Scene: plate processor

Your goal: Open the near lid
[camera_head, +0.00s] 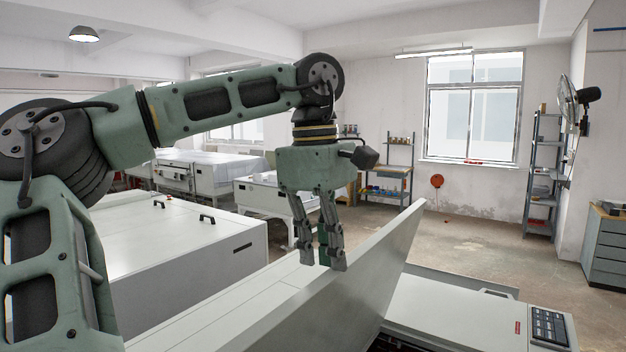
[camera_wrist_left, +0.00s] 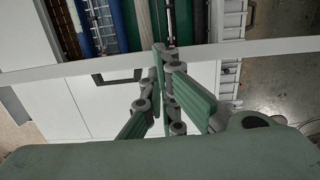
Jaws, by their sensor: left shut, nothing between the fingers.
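The near lid (camera_head: 352,292) is a long pale panel standing steeply raised, running from the lower middle to the right of the head view. In the left wrist view its edge (camera_wrist_left: 60,70) is a narrow white strip across the picture, with rollers (camera_wrist_left: 130,22) of the open interior beyond it. My left gripper (camera_head: 331,264) points down at the lid's upper edge, its fingers together and empty. In the wrist view the fingertips (camera_wrist_left: 165,48) overlap the strip; I cannot tell whether they touch it. A dark handle (camera_wrist_left: 118,78) shows beside the strip. My right gripper is not in view.
A closed white cover with two dark handles (camera_head: 207,218) lies to the left. A control keypad (camera_head: 549,326) sits on the machine's right end. More white machines (camera_head: 215,172) stand behind. The floor (camera_head: 470,240) to the right is open, with shelves (camera_head: 541,170) by the wall.

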